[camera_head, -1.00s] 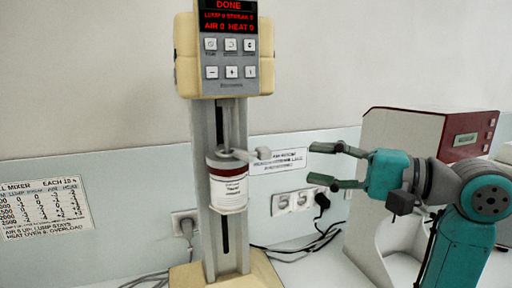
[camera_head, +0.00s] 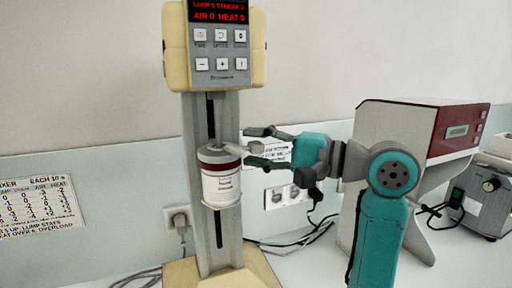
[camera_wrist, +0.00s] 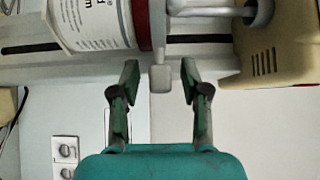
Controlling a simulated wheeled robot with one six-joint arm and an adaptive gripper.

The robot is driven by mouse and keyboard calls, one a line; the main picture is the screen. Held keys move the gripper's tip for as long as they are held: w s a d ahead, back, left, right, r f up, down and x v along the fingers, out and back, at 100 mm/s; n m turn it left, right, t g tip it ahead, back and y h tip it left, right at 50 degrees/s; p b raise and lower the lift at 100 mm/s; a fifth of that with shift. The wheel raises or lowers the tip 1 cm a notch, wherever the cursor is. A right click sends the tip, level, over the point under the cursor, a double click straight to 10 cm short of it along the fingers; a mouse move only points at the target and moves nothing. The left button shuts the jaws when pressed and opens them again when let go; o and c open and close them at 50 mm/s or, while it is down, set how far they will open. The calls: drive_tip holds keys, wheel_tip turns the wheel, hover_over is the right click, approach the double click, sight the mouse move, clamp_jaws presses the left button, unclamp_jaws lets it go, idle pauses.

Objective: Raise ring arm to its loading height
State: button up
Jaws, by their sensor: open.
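The mixer (camera_head: 215,120) is a cream and grey column with a control panel on top. The grey ring arm (camera_head: 231,149) sits at mid-column, just above a white jar (camera_head: 221,186) with a dark red band. Its handle points right, and the handle's end tab (camera_wrist: 161,76) shows in the wrist view. My gripper (camera_head: 252,147) is open at the handle, one finger above and one below it. In the wrist view my gripper (camera_wrist: 160,84) has the tab between its fingertips, with gaps on both sides. The jar (camera_wrist: 98,22) is partly cut off there.
A white and dark red machine (camera_head: 400,150) stands behind my arm at right, with a grey box (camera_head: 484,200) beyond it. Wall sockets (camera_head: 287,196) and black cables lie behind. A printed chart (camera_head: 40,205) is on the left wall.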

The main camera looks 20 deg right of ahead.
drive_tip(key=shift+w+a, duration=0.15)
clamp_jaws()
drive_tip(key=shift+r, duration=1.75)
unclamp_jaws()
